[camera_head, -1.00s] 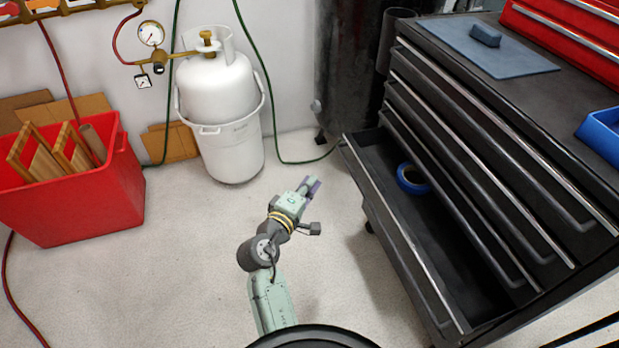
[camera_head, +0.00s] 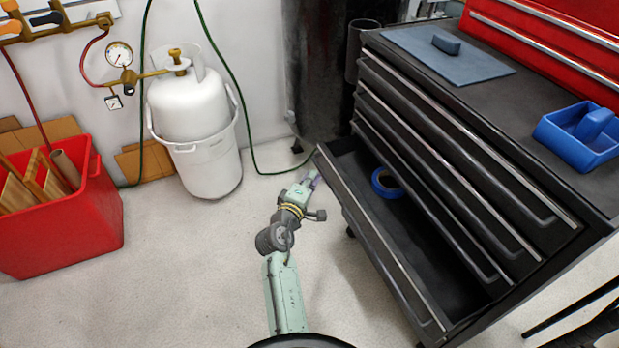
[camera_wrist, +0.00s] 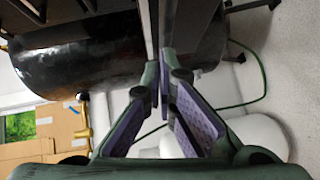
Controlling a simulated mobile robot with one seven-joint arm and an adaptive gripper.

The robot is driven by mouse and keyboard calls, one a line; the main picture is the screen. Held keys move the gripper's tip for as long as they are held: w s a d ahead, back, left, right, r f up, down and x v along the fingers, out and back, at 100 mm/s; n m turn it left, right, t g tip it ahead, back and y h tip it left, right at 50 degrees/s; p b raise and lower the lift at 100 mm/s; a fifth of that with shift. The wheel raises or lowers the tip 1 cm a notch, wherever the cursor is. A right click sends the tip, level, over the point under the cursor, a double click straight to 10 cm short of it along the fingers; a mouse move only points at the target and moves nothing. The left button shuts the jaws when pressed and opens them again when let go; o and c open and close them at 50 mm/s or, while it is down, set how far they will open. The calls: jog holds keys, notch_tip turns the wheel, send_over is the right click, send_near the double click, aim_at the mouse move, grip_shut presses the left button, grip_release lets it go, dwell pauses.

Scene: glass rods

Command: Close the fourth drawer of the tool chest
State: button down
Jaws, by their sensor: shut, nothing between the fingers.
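The black tool chest (camera_head: 470,110) stands on the right in the head view. Its open drawer (camera_head: 345,190), fourth from the top as far as I can see, is pulled out to the left. A roll of blue tape (camera_head: 386,183) lies inside it. The drawers above are shut. My gripper (camera_head: 313,178) is shut and empty, just left of the open drawer's front near its far end. The wrist view shows the purple finger pads (camera_wrist: 163,88) close to a thin upright edge, probably the drawer front. I cannot tell whether they touch.
A white gas cylinder (camera_head: 190,103) in a bucket (camera_head: 208,165) and a red bin (camera_head: 75,230) stand left. A blue tray (camera_head: 560,145) and a grey mat (camera_head: 455,62) lie on the chest. The floor (camera_head: 190,290) left of my arm is clear.

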jog(key=w+d+p, duration=0.1)
jog(key=d, duration=0.3)
jog(key=w+d+p, duration=0.2)
jog(key=d, duration=0.2)
jog(key=w+d+p, duration=0.1)
jog(key=d+p, duration=0.1)
jog(key=d, duration=0.2)
jog(key=shift+w+d+r, duration=0.1)
jog(key=shift+w+r, duration=0.05)
jog(key=shift+r, duration=0.05)
jog(key=shift+d+f, duration=0.15)
